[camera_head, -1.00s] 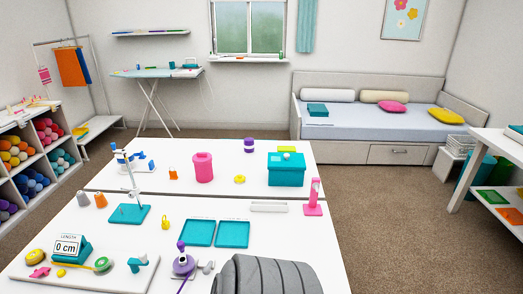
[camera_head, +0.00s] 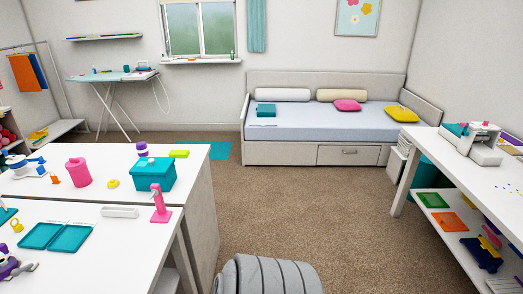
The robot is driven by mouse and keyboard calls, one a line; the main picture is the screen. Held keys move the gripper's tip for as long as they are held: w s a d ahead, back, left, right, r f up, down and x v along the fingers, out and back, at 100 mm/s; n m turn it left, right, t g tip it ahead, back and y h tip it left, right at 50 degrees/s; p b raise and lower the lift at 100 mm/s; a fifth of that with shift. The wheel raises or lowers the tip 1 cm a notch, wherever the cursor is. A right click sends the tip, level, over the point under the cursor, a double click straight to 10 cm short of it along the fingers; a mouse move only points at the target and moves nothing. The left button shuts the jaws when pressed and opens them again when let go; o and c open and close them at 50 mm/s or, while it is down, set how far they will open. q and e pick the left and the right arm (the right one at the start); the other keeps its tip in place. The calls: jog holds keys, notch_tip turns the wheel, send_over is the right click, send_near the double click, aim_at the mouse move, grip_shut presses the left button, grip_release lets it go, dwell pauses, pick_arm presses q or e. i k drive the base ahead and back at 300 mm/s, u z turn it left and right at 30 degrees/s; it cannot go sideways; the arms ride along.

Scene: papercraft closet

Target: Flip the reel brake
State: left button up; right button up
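A purple reel-like device (camera_head: 10,266) with a small grey part beside it sits on the front-left white table (camera_head: 105,270), cut off by the left edge of the view. I cannot make out a brake on it, or whether any such part is flipped. Neither of my grippers is in view. A grey ribbed part of my own body shows at the bottom middle.
Two teal trays (camera_head: 70,238), a pink stand (camera_head: 158,205) and a teal box (camera_head: 152,175) are on the left tables. A white table (camera_head: 465,172) with a white machine (camera_head: 480,140) stands right. Carpet (camera_head: 300,205) between is clear.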

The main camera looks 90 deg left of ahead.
aim_at(15, 273)
jog(key=z, duration=0.05)
jog(key=i, duration=0.15)
jog(key=u, duration=3.9)
